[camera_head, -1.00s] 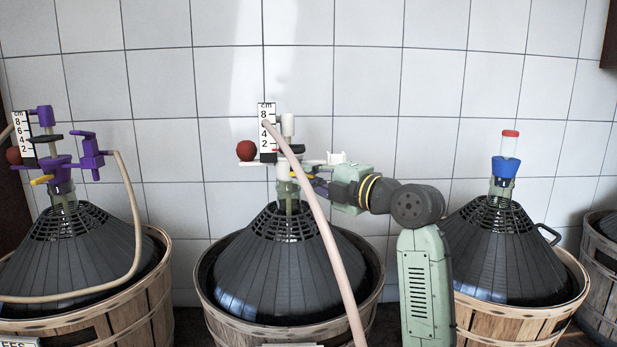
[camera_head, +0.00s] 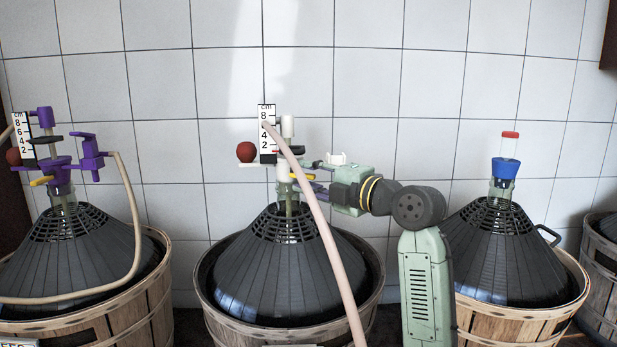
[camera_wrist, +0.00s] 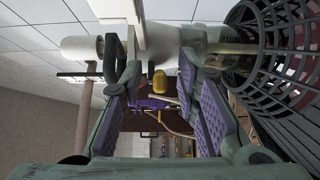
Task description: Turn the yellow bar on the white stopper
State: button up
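The white stopper (camera_head: 284,172) stands upright in the neck of the middle demijohn, with a white tube above it. In the wrist view its white body (camera_wrist: 185,42) lies across the top, close to my fingers. A yellow bar (camera_wrist: 160,82) shows end-on in the wrist view, between my two fingers with visible gaps on both sides. In the head view this bar is hidden behind the hose and fingers. My gripper (camera_wrist: 161,98) has its purple-padded fingers apart, with nothing held between them. In the head view my gripper (camera_head: 308,181) reaches the stopper from the right.
A pale hose (camera_head: 325,240) crosses in front of the middle demijohn. A cm scale (camera_head: 267,132) and red ball (camera_head: 246,152) are beside the stopper. A purple stopper (camera_head: 60,172) with its own yellow bar is at left, a blue one (camera_head: 504,167) at right. Tiled wall stands behind.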

jog(key=v, duration=1.1)
jog(key=shift+s+d, duration=0.2)
jog(key=shift+s, duration=0.1)
jog(key=shift+r, duration=0.1)
